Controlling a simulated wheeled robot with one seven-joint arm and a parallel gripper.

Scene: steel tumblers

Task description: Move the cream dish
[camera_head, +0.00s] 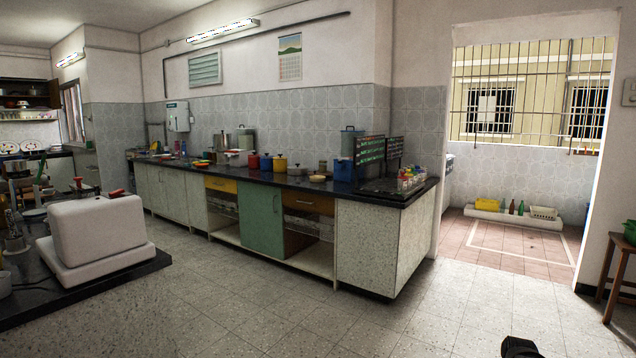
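A small cream dish (317,178) sits on the black countertop (405,196) of the long counter, between the pots and a blue container. It is small in the picture, so its contents cannot be made out. A dark part (520,348) at the bottom right edge is probably mine. No gripper fingers show, and nothing of mine is near the dish.
Pots (280,164), a blue container (343,170) and a dark rack (370,152) crowd the counter near the dish. A white boxy object (95,230) stands on a dark-topped surface at left. A wooden stool (618,256) stands at right. The tiled floor (290,310) between is clear.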

